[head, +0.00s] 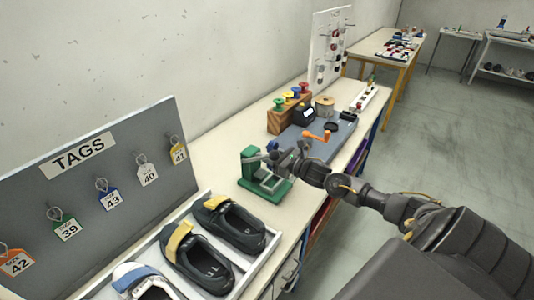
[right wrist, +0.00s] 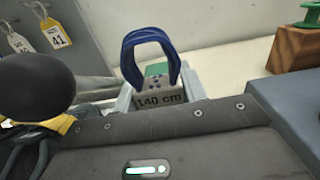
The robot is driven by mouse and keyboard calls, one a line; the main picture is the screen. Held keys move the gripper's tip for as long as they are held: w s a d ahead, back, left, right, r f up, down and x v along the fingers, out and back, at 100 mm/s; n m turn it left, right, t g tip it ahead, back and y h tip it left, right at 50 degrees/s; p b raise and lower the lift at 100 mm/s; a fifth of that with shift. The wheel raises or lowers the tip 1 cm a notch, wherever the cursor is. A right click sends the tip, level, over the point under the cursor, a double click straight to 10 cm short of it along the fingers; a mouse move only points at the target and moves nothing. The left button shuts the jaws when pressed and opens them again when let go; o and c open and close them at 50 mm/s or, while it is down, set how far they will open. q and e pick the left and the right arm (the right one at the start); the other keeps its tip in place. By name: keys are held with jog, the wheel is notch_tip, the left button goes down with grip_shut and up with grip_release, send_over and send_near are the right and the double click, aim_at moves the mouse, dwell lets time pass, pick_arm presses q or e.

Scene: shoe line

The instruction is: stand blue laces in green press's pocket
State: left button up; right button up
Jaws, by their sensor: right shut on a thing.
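My right gripper (head: 280,158) is at the green press (head: 268,197) on the bench, over or beside its upper part. In the right wrist view, the gripper (right wrist: 160,88) is shut on the blue laces (right wrist: 150,36). The laces form an upright loop above a grey band marked "140 cm" (right wrist: 160,101). A green patch, possibly the press, shows through the loop. The press's pocket is not clear in either view, and I cannot tell whether the laces touch it. My left gripper is not in view.
A tray (head: 263,259) of dark shoes and a TAGS board (head: 80,195) stand at the left. Beyond the press are a blue-grey mat (head: 345,131), an orange-handled tool (head: 318,135) and a wooden block with coloured spools (head: 280,122). The aisle right of the bench is open floor.

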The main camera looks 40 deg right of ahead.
jog(key=shift+f+b, duration=3.3)
jog(key=shift+f, duration=0.9)
jog(key=o, duration=1)
jog(key=shift+o, duration=0.2)
